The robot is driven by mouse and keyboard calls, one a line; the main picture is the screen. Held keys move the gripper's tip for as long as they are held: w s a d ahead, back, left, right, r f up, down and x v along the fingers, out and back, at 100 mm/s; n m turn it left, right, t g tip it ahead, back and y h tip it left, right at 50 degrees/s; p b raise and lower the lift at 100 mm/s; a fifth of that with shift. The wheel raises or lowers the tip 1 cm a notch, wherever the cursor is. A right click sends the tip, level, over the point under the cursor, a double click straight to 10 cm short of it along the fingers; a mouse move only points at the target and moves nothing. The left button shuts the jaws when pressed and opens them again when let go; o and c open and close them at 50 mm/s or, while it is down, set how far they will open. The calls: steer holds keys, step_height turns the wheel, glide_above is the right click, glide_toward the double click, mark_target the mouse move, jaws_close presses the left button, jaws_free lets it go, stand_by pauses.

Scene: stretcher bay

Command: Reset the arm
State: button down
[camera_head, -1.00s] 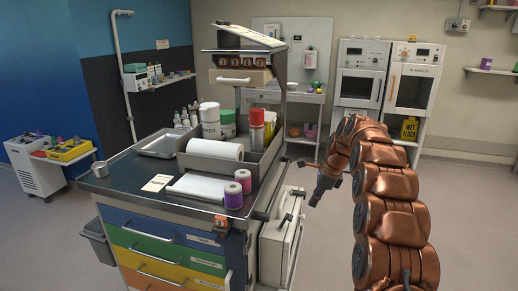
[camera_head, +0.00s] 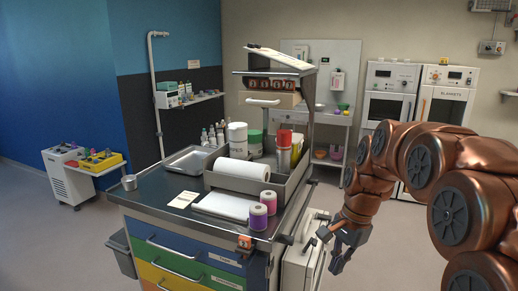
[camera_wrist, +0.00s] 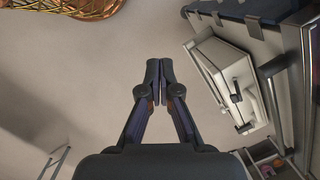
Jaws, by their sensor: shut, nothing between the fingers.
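My arm, copper-coloured and jointed, fills the right side of the head view and bends down at its end. My gripper (camera_head: 341,248) hangs at the right of the cart, apart from it and over open floor. In the wrist view my gripper (camera_wrist: 159,68) points away with its two dark fingertips together. Nothing is between them. The floor shows around the fingers.
A cart (camera_head: 150,200) with coloured drawers stands at the left, with a paper roll (camera_head: 236,180), purple tape (camera_head: 258,216) and a tray (camera_head: 192,160) on top. A white case (camera_head: 303,245) is on its right side. Cabinets (camera_head: 390,95) stand behind.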

steer(key=s+f+n, duration=0.1)
steer(key=s+n, duration=0.2)
steer(key=s, duration=0.6)
steer(key=s+f+n+g+h, duration=0.1)
steer(key=s+n, duration=0.3)
steer(key=s, duration=0.6)
steer(key=s+f+n+h, duration=0.1)
steer(key=s+f+n, duration=0.2)
steer(key=s, duration=0.7)
steer(key=shift+n, duration=0.6)
